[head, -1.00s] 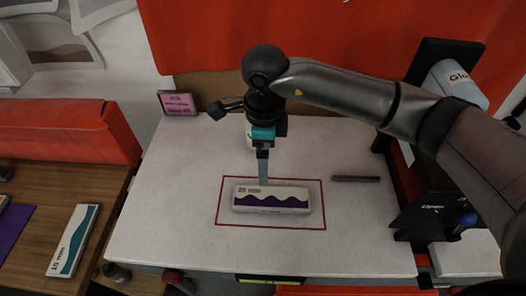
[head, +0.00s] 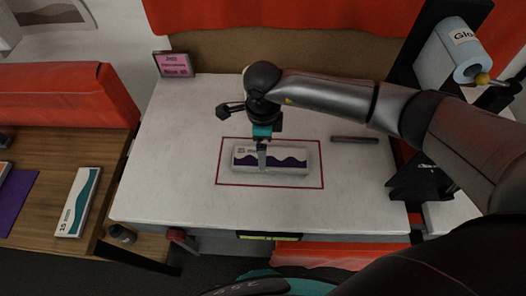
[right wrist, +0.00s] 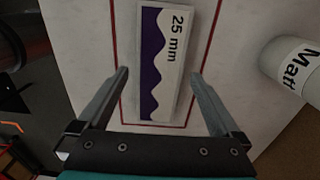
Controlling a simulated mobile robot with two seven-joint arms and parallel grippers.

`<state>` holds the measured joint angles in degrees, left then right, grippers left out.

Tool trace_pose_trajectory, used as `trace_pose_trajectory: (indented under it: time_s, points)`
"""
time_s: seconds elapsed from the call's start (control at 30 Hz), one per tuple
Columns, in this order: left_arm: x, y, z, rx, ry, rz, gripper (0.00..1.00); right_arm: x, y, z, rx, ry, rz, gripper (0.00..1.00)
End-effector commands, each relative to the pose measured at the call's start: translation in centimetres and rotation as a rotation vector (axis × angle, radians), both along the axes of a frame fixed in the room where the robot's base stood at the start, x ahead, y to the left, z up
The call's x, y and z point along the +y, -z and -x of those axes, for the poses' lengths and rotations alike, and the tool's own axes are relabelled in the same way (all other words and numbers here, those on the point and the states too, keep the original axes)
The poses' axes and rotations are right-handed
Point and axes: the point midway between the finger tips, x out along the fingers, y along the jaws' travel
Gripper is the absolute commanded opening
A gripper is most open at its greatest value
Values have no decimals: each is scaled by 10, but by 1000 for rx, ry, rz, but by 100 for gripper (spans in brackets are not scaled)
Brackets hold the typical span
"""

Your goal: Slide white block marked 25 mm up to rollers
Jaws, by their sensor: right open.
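The white block marked 25 mm (head: 290,163), with a purple wavy edge, lies flat inside a red outlined rectangle (head: 322,165) on the white table. My right gripper (head: 262,165) comes in from the right and points down at the block's left half. In the right wrist view the block (right wrist: 172,45) shows between the open, empty fingers (right wrist: 160,75), with a gap on each side. Whether the fingertips are down at block height is unclear. My left gripper is not in view.
A black stand with a white-blue roll labelled "Glo" (head: 455,50) is at the right. A dark bar (head: 355,140) lies right of the rectangle. A roll labelled "Matt" (right wrist: 290,65) stands nearby. A teal-marked block (head: 78,200) lies on the left wooden table.

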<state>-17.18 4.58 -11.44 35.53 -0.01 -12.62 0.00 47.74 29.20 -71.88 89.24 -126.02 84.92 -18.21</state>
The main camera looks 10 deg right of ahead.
Motion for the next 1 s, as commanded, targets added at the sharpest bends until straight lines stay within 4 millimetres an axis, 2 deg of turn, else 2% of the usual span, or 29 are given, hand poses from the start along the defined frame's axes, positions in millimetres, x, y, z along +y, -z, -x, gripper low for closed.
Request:
trace_pose_trajectory:
  time_s: [0.1,0.3,0.67,1.0]
  points:
    - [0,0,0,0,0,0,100,0,20,1,2,1,0,100]
    - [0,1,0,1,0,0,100,0,39,0,1,1,0,100]
    - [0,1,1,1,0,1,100,0,43,0,0,0,-1,100]
    - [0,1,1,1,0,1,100,0,43,0,0,0,-1,64]
